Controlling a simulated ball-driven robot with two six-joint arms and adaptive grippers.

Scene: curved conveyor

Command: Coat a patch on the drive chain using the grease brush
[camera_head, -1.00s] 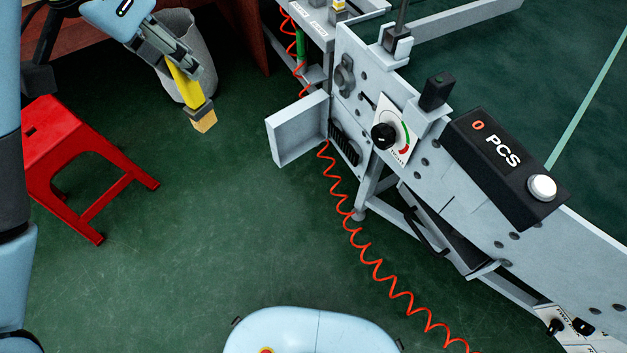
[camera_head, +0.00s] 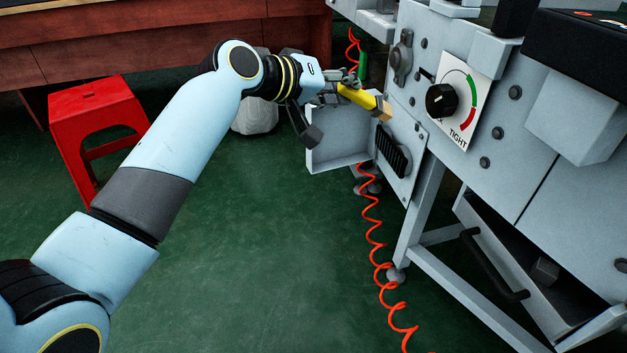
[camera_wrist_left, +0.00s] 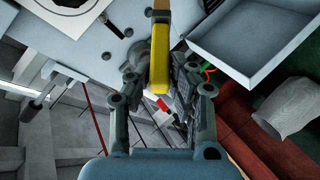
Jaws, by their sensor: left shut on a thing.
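My left gripper (camera_head: 345,88) is shut on the yellow handle of the grease brush (camera_head: 358,97). The brush points right, and its tan bristle end lies close to the machine's side plate; I cannot tell whether it touches. In the left wrist view the brush (camera_wrist_left: 159,60) runs up from between the fingers of my left gripper (camera_wrist_left: 160,85). The drive chain (camera_head: 391,152) shows as a dark ribbed strip in an opening of the side plate, below and right of the bristles. The open cover (camera_head: 335,152) hangs to the left of it. My right gripper is not in view.
A tension dial (camera_head: 441,101) marked TIGHT sits on the conveyor frame at right. A coiled red hose (camera_head: 379,240) hangs to the floor. A red stool (camera_head: 97,110) and a grey bin (camera_head: 255,118) stand at left. The green floor in the middle is clear.

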